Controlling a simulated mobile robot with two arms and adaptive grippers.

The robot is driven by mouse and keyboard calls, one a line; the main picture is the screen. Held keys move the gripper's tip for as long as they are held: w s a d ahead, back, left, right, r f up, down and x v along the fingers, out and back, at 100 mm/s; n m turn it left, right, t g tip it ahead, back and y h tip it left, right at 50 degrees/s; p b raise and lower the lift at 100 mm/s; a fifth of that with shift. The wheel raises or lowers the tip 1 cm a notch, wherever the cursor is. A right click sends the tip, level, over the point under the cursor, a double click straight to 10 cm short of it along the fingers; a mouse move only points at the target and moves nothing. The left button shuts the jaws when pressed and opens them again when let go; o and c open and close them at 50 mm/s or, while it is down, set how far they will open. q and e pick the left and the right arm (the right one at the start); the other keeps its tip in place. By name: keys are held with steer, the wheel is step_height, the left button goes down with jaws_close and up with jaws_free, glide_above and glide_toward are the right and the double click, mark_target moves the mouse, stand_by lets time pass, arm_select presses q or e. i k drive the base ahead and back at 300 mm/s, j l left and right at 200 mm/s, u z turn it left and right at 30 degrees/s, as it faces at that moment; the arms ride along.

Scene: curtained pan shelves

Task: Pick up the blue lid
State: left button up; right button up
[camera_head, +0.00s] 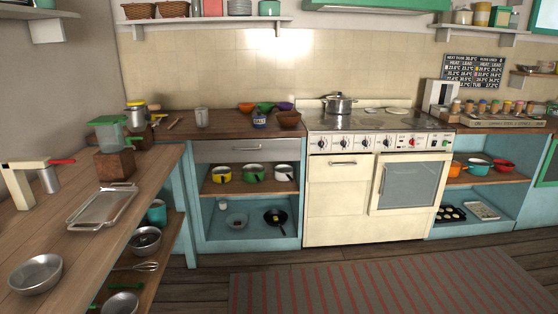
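I cannot clearly make out a separate blue lid. Neither of my grippers is in view.
The cream stove (333,174) bears a steel pot (338,103). Yellow, green and white pots line the shelf (252,187) left of it. A metal tray (101,207) and steel bowl (36,274) lie on the left table. A striped rug (380,285) covers open floor.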

mark_target(259, 116)
steer(key=i+z, duration=0.1)
steer(key=i, duration=0.9)
steer(key=i+j, duration=0.2)
steer(key=i, duration=0.8)
steer(key=l+z, duration=0.05)
